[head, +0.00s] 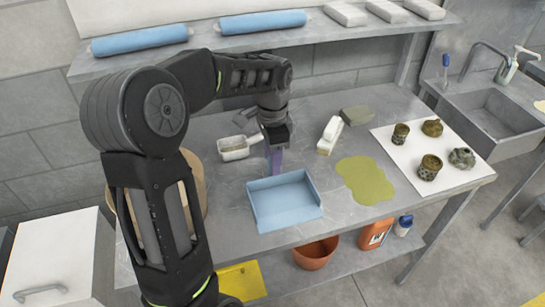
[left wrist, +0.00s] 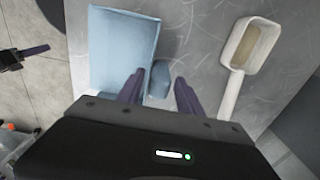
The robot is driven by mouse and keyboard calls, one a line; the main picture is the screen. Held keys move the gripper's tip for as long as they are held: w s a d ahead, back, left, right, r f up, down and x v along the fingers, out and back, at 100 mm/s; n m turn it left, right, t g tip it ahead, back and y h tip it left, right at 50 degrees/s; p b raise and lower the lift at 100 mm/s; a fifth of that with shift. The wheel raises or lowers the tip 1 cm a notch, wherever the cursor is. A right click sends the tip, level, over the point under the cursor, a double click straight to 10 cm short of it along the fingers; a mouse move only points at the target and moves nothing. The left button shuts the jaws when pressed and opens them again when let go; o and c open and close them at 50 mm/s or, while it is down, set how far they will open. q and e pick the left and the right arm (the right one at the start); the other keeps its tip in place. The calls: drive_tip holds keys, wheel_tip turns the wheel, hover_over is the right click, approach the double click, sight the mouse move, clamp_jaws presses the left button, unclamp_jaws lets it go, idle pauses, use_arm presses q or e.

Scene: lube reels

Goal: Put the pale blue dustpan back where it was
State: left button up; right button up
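The pale blue dustpan (head: 285,203) lies on the grey table near its front edge. In the left wrist view its tray (left wrist: 122,48) is at the upper left and its short handle (left wrist: 160,78) points toward my gripper. My left gripper (head: 275,158) points down behind the tray. In the left wrist view its purple fingers (left wrist: 158,92) are apart, one on each side of the handle, with gaps visible. A dark piece with a purple finger at the wrist view's left edge appears to be my right gripper (left wrist: 28,54); its opening is unclear.
A white scoop (head: 234,148) lies left of my gripper. A white-topped brush (head: 329,136) and a green-grey block (head: 356,115) lie to the right. A yellow-green mat (head: 366,181) and a white board (head: 394,164) with several pots lie farther right. A shelf (head: 250,43) runs above.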

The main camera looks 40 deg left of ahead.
use_arm(q)
drive_tip(key=shift+o, duration=0.3)
drive_tip(key=shift+r, duration=0.1)
drive_tip(key=shift+r, duration=0.15)
wheel_tip(320, 180, up, 9)
drive_tip(key=shift+f, duration=0.1)
wheel_tip(320, 180, up, 3)
drive_tip(key=shift+p, duration=1)
